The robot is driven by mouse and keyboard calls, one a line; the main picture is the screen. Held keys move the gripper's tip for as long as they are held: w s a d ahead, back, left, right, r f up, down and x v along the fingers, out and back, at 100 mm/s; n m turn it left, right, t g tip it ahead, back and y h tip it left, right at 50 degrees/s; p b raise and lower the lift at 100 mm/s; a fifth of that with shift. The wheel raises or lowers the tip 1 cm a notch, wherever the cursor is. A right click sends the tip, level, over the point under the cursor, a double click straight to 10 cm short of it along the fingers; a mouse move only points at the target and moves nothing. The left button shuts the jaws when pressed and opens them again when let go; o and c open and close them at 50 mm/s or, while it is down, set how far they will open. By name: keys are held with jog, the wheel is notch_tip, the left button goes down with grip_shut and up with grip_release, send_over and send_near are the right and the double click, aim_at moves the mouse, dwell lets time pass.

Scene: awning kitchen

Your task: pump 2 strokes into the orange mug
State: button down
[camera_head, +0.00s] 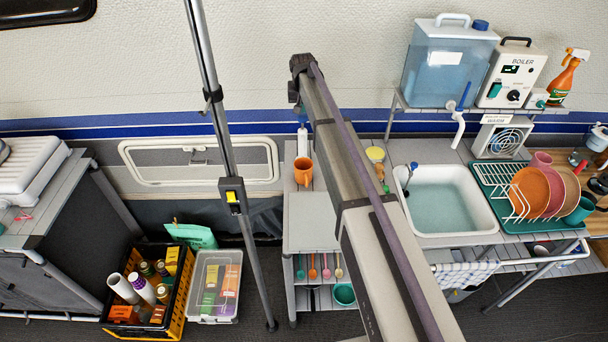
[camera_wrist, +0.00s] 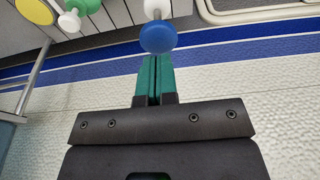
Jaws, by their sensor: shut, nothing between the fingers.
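The orange mug (camera_head: 302,170) stands upright on the narrow counter, left of my arm. A white pump bottle (camera_head: 302,142) stands right behind it, its upper part mostly hidden by my gripper. The green fingers are shut together and hold nothing. Whether they touch the blue head, I cannot tell. The mug does not show in the wrist view.
Yellow (camera_wrist: 35,10), white (camera_wrist: 68,21) and green (camera_wrist: 90,5) round tops stand to one side in the wrist view. The filled sink (camera_head: 445,200) and dish rack (camera_head: 530,190) are right of my arm. A tent pole (camera_head: 222,130) stands left.

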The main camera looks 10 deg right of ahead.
aim_at(302, 117)
jog(key=shift+f+b, duration=2.5)
jog(key=shift+f, duration=0.1)
jog(key=shift+r+p, duration=2.6)
jog(key=shift+r, duration=0.05)
notch_tip(302, 117, up, 6)
jog(key=p, duration=0.6)
